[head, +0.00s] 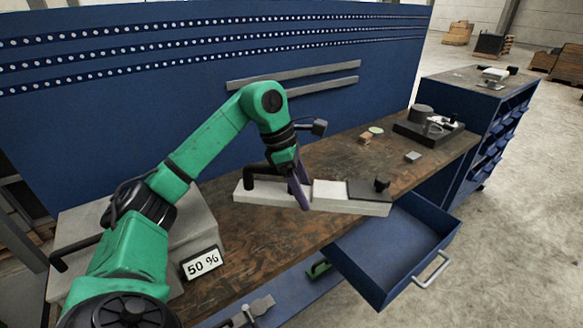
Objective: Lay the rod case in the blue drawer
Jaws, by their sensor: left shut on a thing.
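The rod case appears to be the long pale grey box (329,191) with a dark panel and a black knob at its right end. It lies level across the front of the workbench, its right end near the back of the drawer. My left gripper (302,196) is shut on it near its middle and hides part of it. I cannot tell how far the case is above the bench top. The blue drawer (447,243) is pulled open below and right of the case, and its visible floor is bare. My right gripper is not in view.
The wooden workbench (255,231) holds a "50 %" sign (202,263), small blocks (413,156) and a dark device (428,128) at the back right. A blue panel (140,110) stands behind. A vise-like tool (250,309) sits at the lower front. A blue cabinet (462,137) stands right.

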